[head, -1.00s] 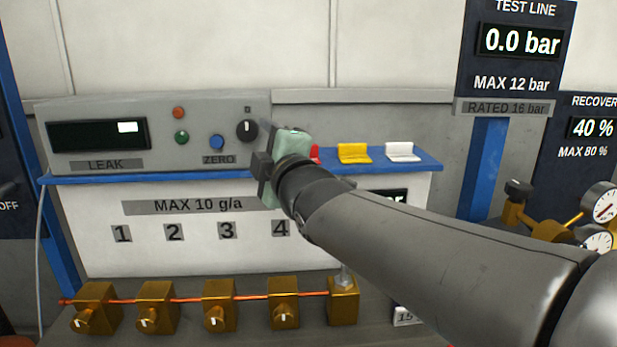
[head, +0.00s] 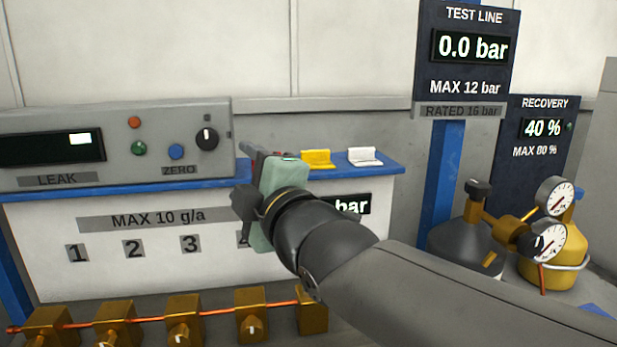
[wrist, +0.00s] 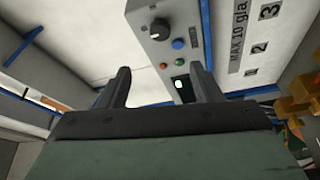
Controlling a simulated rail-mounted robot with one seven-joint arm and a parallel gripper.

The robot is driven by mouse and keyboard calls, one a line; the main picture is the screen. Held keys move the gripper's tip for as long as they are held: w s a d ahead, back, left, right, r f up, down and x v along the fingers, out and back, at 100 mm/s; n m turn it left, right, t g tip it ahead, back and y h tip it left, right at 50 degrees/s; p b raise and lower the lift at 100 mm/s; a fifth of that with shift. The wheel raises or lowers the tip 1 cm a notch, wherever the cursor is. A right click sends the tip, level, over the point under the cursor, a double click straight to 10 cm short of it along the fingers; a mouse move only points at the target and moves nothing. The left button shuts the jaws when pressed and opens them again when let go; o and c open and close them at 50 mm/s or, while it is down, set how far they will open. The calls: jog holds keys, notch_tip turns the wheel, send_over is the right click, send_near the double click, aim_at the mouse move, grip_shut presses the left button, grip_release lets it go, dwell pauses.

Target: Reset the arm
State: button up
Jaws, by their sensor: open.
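My gripper (head: 250,172) is raised in front of the blue shelf, right of the leak meter (head: 220,165). Its pale green body and dark jaws show in the head view, with the arm reaching in from the lower right. In the wrist view its two dark fingers (wrist: 162,86) stand well apart with nothing between them. The jaws appear clear of the meter and shelf, though the exact gap is hard to judge. The gripper hides most of a red item on the shelf and part of the white front panel.
A yellow clip (head: 317,159) and a white clip (head: 364,156) sit on the blue shelf (head: 385,166). Brass valves (head: 184,322) line an orange pipe below. Gauges (head: 550,241) and a yellow cylinder (head: 575,262) stand at the right. The upper wall is bare.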

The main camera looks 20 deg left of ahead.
jog(key=w+d+f+m+g+h+p, duration=0.1)
jog(key=w+d+f+m+h+p, duration=0.2)
jog(key=d+f+m+h, duration=0.6)
jog(key=w+d+f+m+g+h+p, duration=0.1)
jog(key=w+d+f+m+h+p, duration=0.2)
jog(key=d+f, duration=0.65)
jog(key=s+d+f+m+g+h+p, duration=0.1)
jog(key=s+d+f+m+g+p, duration=0.1)
jog(key=s+d+m, duration=0.4)
jog(key=s+d+f+m+g+h+p, duration=0.2)
jog(key=s+d+f+m+g, duration=0.3)
jog(key=s+d, duration=0.5)
jog(key=d+m+g+p, duration=0.1)
jog(key=d+m+g, duration=0.1)
jog(key=d, duration=0.1)
jog(key=shift+s+d+f+m, duration=0.15)
jog(key=shift+s+f+m, duration=0.05)
jog(key=shift+m, duration=0.1)
